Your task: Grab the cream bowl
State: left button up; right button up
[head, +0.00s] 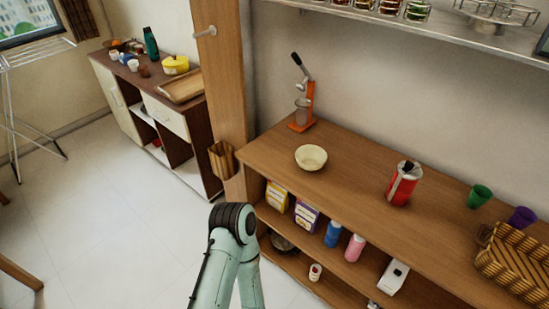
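The cream bowl (311,157) sits upright on the wooden shelf top, near its left end. It looks empty and nothing covers it. One of my pale green arm links with a black joint rises from the bottom of the head view, below and left of the bowl. Neither of my grippers shows, so I cannot tell where they are relative to the bowl.
An orange press (304,105) stands behind the bowl. A red canister (403,184) stands to its right, with a green cup (479,196), a purple cup (522,217) and a wicker basket (514,262) farther right. The wooden top (350,182) between bowl and canister is clear.

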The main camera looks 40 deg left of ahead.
aim_at(311, 158)
jog(key=k+j+u, duration=0.1)
jog(key=u, duration=0.7)
jog(key=i, duration=0.1)
